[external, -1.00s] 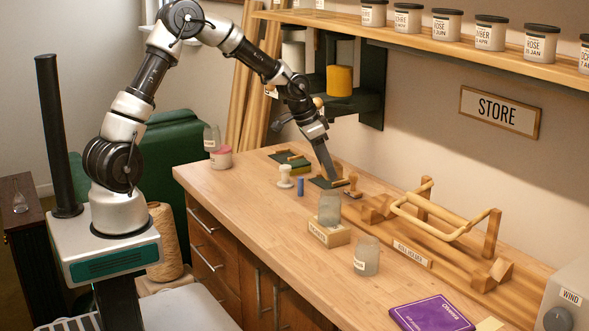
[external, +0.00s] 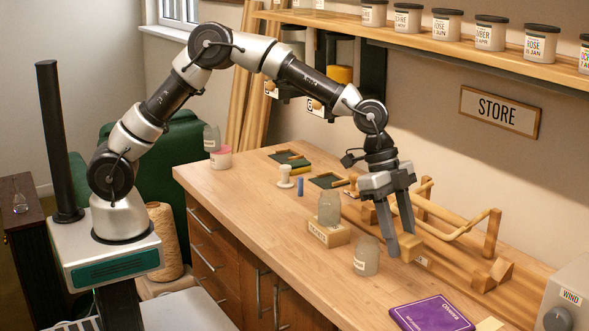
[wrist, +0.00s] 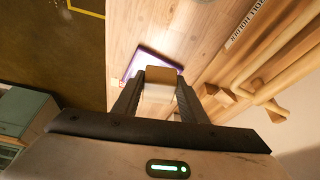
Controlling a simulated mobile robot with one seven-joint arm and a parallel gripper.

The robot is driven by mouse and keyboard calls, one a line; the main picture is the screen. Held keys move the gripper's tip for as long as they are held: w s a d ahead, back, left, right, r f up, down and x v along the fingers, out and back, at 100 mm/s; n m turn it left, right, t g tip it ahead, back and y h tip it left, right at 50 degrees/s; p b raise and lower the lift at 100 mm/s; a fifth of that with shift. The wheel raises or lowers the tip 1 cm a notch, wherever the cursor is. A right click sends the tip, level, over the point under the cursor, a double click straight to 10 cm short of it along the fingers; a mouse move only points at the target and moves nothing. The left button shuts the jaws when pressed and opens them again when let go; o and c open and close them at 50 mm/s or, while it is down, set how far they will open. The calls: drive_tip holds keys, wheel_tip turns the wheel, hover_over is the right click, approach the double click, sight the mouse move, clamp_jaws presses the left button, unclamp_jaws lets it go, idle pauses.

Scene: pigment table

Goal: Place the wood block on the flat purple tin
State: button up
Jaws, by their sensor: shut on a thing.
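The wood block (external: 411,249) is a small light-brown block, held between the fingertips of my gripper (external: 399,245). In the wrist view the block (wrist: 160,76) sits between the two dark fingers of my gripper (wrist: 158,92). The flat purple tin (external: 432,314) lies on the table near its front right edge, its lettered top bare. My gripper and the block are above the table, behind the tin and a little to its left. In the wrist view the purple tin (wrist: 139,60) shows beyond the block, which partly hides it.
A glass jar (external: 366,256) stands just left of my gripper. Another jar (external: 329,207) stands on a labelled wood stand (external: 328,234). A wooden rack with rails (external: 437,221) is close on the right. A yellow note (external: 489,324) lies beside the tin.

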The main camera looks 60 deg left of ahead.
sight(404, 251)
drive_tip(key=s+d, duration=0.1)
drive_tip(key=s+d+m, duration=0.2)
drive_tip(key=d, duration=0.1)
drive_tip(key=shift+f+g, duration=0.15)
drive_tip(key=shift+g, duration=0.25)
wheel_tip(404, 251, down, 5)
drive_tip(key=shift+d+f, duration=0.15)
drive_tip(key=shift+f, duration=2.05)
drive_tip(key=shift+f, duration=0.1)
drive_tip(key=shift+f+b, duration=0.15)
drive_tip(key=shift+b, duration=0.2)
drive_tip(key=o, duration=1.1)
drive_tip(key=shift+c, duration=0.2)
drive_tip(key=shift+r, duration=0.2)
